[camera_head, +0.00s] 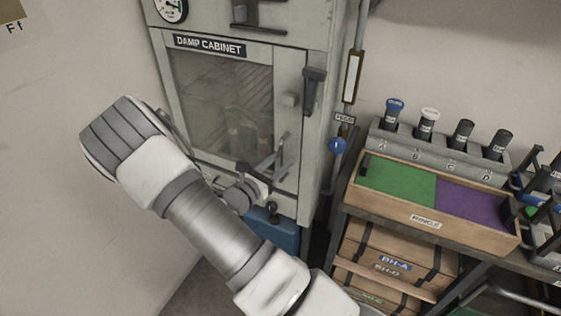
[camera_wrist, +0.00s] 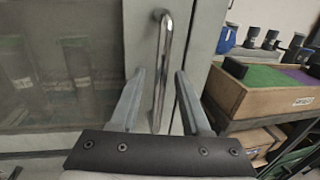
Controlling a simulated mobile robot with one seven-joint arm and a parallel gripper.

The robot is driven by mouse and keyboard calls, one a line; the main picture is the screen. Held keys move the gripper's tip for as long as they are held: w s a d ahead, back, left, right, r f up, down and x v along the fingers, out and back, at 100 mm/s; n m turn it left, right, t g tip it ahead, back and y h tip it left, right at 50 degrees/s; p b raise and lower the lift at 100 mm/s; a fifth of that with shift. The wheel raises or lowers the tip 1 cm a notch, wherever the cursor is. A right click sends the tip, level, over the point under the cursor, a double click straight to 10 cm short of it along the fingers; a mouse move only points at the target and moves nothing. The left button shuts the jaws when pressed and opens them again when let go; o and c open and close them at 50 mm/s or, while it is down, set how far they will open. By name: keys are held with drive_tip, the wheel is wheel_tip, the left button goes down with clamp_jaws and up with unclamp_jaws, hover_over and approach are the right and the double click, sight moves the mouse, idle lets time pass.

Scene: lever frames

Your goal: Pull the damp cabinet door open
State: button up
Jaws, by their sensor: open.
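The damp cabinet (camera_head: 322,130) is a grey metal box with a name label at the top. Its door (camera_head: 167,85) has a large glass pane and looks closed in the head view. In the wrist view a vertical chrome bar handle (camera_wrist: 163,60) stands on the door's grey frame, right of the glass (camera_wrist: 60,75). My gripper (camera_wrist: 160,78) is open, with one finger on each side of the bar; I cannot tell whether either touches it. In the head view my gripper (camera_head: 277,155) is in front of the door's lower right, largely hiding the handle.
A dark lever (camera_head: 313,90) sits on the cabinet front, right of the door. A blue container (camera_head: 275,232) stands below. A pipe with a blue valve (camera_head: 337,146) runs beside the cabinet. At right, a shelf holds a green and purple tray (camera_head: 423,221) and several capped cylinders.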

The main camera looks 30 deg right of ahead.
clamp_jaws()
idle(1.5)
